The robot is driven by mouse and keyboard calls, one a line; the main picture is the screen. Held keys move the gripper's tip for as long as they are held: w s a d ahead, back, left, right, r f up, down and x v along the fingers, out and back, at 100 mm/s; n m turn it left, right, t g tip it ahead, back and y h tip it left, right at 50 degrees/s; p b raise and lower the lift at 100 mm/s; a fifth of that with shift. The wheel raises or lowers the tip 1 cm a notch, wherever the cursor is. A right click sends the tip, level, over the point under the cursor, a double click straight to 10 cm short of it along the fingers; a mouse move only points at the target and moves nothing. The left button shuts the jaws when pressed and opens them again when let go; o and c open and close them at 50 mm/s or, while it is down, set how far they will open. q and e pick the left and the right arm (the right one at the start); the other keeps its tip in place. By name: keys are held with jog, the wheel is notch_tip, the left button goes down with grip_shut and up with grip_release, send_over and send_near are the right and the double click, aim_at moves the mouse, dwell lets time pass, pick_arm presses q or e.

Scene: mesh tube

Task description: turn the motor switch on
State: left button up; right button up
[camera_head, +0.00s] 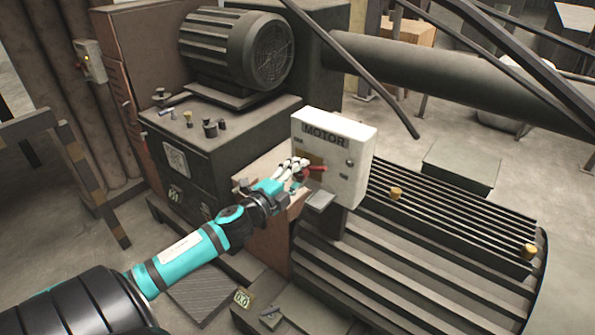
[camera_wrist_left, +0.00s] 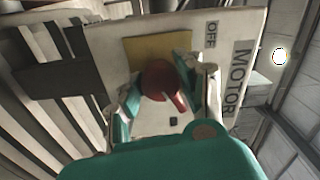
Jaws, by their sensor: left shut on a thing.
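The white motor switch box (camera_head: 345,138), labelled MOTOR, stands upright on the ribbed machine. Its red switch handle (camera_head: 314,168) sits on a yellowish plate on the front face. My left gripper (camera_head: 303,167) reaches the front of the box from the left and is shut on the red handle. In the left wrist view the red handle (camera_wrist_left: 160,80) lies between the two fingers of my left gripper (camera_wrist_left: 162,92), with the box face (camera_wrist_left: 215,22) behind it. The word OFF shows on the box near the yellow plate. My right gripper is not in view.
A dark electric motor (camera_head: 240,50) stands on a cabinet (camera_head: 205,150) behind my left arm. A ribbed machine housing (camera_head: 400,250) with yellow knobs fills the lower right. A thick pipe (camera_head: 425,70) runs across behind the box. Clear floor (camera_head: 520,180) shows at the right.

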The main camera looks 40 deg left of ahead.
pick_arm(q)
jog(key=shift+m+p, duration=0.35)
jog(key=shift+m, duration=1.85)
jog(key=o, duration=1.2)
jog(key=shift+c, duration=0.2)
jog(key=shift+s+f, duration=0.1)
jog(key=shift+s, duration=0.45)
jog(key=s, duration=1.1)
jog(key=shift+d, duration=0.25)
jog(key=shift+w, duration=0.1)
